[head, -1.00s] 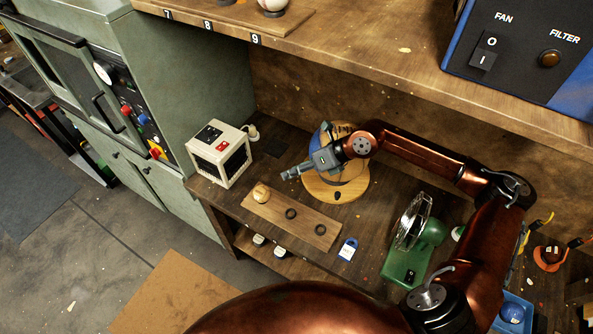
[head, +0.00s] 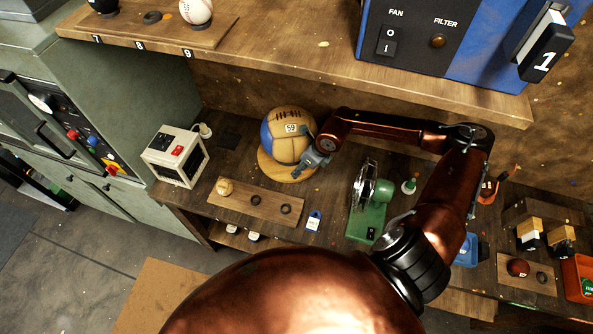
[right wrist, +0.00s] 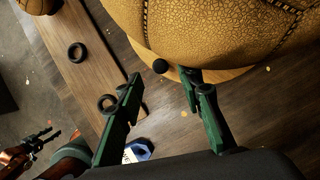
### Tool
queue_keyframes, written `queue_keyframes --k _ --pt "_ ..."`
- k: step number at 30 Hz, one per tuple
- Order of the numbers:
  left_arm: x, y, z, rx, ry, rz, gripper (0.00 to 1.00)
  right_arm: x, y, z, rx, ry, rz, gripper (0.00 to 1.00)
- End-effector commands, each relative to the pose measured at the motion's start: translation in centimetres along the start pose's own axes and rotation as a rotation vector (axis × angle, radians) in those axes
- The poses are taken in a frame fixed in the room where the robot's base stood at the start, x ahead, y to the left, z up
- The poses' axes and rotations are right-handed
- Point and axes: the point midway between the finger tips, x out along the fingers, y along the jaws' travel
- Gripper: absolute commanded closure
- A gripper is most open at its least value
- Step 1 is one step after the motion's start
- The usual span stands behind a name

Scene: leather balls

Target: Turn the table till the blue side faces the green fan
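A large tan leather ball with a "59" label (head: 288,135) sits on a round wooden turntable (head: 267,172). Its blue side (head: 267,140) faces left, away from the green fan (head: 371,205), which stands to the right. My right gripper (head: 300,172) is low at the ball's front right, over the turntable's edge. In the right wrist view its two green fingers (right wrist: 160,78) are apart, with a small black knob (right wrist: 160,66) just beyond and between the tips. The fingers do not visibly grip it. The ball (right wrist: 215,30) fills the top there.
A board with a small ball and rings (head: 258,203) lies front left of the turntable. A white box (head: 176,157) stands left, and a blue tag (head: 314,220) lies in front. A shelf (head: 300,50) with a blue fan/filter box overhangs behind.

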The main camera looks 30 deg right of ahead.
Motion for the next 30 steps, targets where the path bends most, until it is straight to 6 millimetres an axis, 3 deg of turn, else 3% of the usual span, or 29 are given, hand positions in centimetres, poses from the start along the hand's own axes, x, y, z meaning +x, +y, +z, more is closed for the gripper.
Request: queue_keyframes --k 3,10,21,30 --pt "-0.3 0.0 0.0 0.000 0.000 0.000 0.60 2.2 0.1 0.1 0.001 0.000 0.002 0.66" --pt "-0.5 0.0 0.1 0.000 -0.001 0.000 0.60 4.7 0.0 0.1 0.001 -0.001 0.000 0.66" --pt "-0.5 0.0 0.1 -0.001 -0.002 0.000 0.60 5.2 0.0 0.0 0.001 0.000 0.000 0.66" --pt "-0.5 -0.1 0.1 -0.001 -0.002 -0.001 0.60 5.2 0.0 0.0 0.001 0.000 0.000 0.87"
